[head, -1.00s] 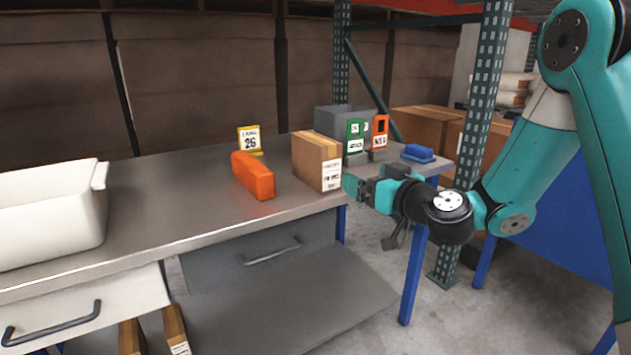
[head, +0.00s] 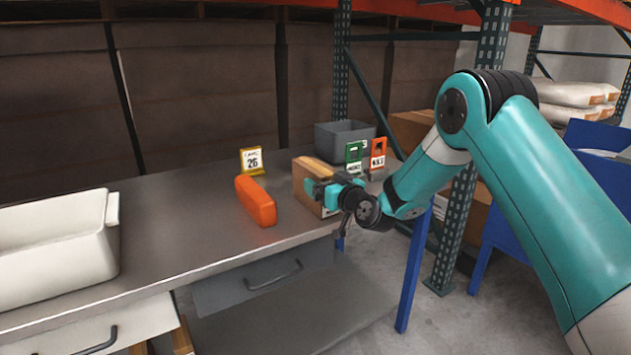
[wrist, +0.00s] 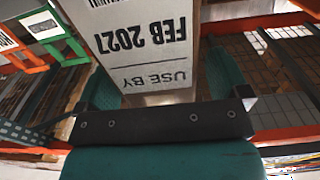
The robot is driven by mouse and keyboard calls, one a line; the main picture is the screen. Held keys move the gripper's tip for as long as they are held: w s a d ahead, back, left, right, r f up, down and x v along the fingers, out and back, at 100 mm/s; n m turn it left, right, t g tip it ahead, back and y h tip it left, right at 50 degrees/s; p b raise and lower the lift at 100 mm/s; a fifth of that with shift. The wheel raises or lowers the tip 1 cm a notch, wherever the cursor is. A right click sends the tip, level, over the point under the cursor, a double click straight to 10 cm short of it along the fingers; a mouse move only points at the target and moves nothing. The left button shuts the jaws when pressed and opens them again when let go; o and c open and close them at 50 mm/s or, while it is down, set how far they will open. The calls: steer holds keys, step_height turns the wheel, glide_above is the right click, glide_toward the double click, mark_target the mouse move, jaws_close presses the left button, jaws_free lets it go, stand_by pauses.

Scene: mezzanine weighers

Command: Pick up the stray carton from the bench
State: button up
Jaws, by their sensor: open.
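The carton (head: 306,182) is a brown cardboard box with a white label, standing upright at the right end of the metal bench (head: 180,209). My gripper (head: 312,187) is in front of the carton's right part and hides much of its label side. In the wrist view the carton's label (wrist: 147,45), reading "USE BY FEB 2027" upside down, lies between the two open teal fingers of my gripper (wrist: 155,85). I cannot tell whether either finger touches the carton.
An orange block (head: 256,201) lies left of the carton. Behind are a yellow "26" sign (head: 251,161), green (head: 354,157) and orange (head: 378,153) sign holders and a grey bin (head: 344,139). A white tub (head: 58,250) stands at left. A rack post (head: 462,210) rises at right.

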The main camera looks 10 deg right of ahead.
steer(key=shift+x, duration=0.9)
steer(key=shift+d, duration=0.1)
steer(key=shift+c, duration=0.4)
steer(key=c, duration=1.2)
